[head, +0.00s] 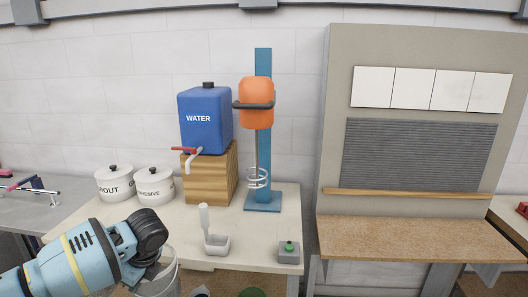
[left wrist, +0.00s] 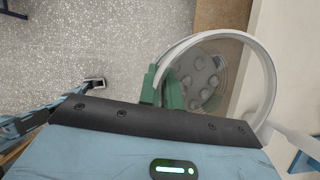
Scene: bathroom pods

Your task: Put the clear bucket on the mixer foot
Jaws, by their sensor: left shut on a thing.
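The clear bucket (head: 160,285) hangs low at the table's front left edge, partly cut off by the frame. The mixer foot (head: 262,202) is a flat blue plate on the table, bare, under the whisk (head: 257,178) of the orange mixer (head: 256,101).
A blue water tank (head: 205,120) with a red-handled tap stands on a wooden block (head: 207,178) left of the mixer. A white scoop (head: 214,241) and a green-button box (head: 288,252) lie in front of the foot. Two white lidded pots (head: 154,187) stand at left.

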